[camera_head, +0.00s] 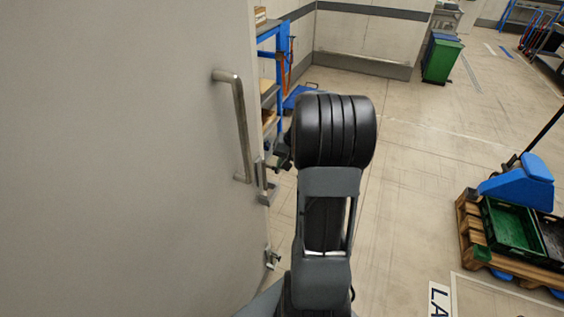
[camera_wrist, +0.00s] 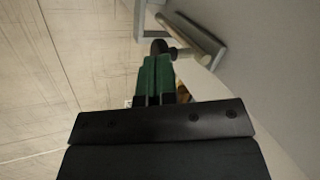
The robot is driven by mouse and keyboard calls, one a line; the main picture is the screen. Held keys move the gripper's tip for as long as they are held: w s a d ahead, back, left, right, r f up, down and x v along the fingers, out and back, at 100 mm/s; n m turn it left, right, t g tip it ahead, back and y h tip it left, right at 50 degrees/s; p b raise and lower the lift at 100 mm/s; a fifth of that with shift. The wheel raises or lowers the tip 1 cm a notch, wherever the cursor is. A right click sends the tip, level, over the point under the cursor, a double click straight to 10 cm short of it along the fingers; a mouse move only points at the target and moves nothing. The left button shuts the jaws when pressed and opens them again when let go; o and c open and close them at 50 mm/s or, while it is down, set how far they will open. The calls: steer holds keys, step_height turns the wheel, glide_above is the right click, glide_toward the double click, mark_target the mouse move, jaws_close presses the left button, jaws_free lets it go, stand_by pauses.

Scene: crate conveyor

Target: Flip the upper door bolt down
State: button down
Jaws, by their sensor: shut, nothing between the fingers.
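The grey door (camera_head: 130,160) fills the left of the head view. The upper bolt (camera_head: 265,185) sits at its edge, beside the handle's lower end, partly hidden by my gripper. My gripper (camera_head: 277,163) is close to this bolt, at the door's edge. In the wrist view its green fingers (camera_wrist: 156,62) are together and empty. A dark round knob (camera_wrist: 159,47) shows just beyond the fingertips, with metal bars (camera_wrist: 193,38) behind it. I cannot tell whether the fingertips touch the knob.
A metal pull handle (camera_head: 240,125) stands out from the door. A lower bolt (camera_head: 271,259) is further down the edge. A blue shelf rack (camera_head: 284,55) stands beyond the door. A pallet (camera_head: 470,240) with green crates (camera_head: 513,235) is at right. The floor between is clear.

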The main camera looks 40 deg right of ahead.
step_height(320, 180, down, 7)
steer(key=b, duration=0.4)
steer(key=shift+s+b, duration=0.15)
steer(key=shift+b, duration=0.15)
steer(key=p+v, duration=0.2)
steer(key=v, duration=1.2)
steer(key=shift+r, duration=0.35)
